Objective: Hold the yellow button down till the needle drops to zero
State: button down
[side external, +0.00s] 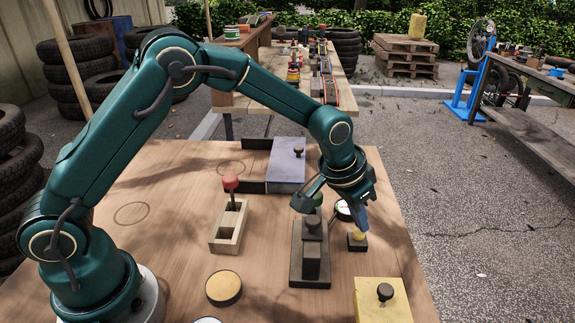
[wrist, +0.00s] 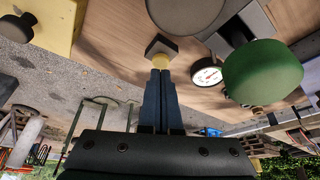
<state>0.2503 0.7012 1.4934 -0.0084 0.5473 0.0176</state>
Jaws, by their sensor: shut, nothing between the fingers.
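The yellow button (side external: 357,236) sits on a small dark square base at the right of the table. It also shows in the wrist view (wrist: 160,60), just beyond my fingertips. My gripper (side external: 363,228) is shut and empty, its fingers pointing down at the button. In the wrist view the fingertips (wrist: 160,73) overlap the button's near edge; I cannot tell whether they touch it or press it. The round white-faced gauge (wrist: 206,75) stands beside the button and is partly hidden by my gripper in the side view (side external: 343,211). Its needle is too small to read.
A dark stand (side external: 310,265) with a green knob (wrist: 263,71) is close beside my gripper. A yellow box (side external: 383,303) with a black knob lies nearer. A wooden tray with a red-topped lever (side external: 231,184), a blue box (side external: 287,165) and a round pad (side external: 223,287) are farther left.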

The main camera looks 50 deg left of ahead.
jog(key=shift+f, duration=0.35)
dwell(0.3)
jog(key=shift+f, duration=0.25)
dwell(1.5)
jog(key=shift+r, duration=3.55)
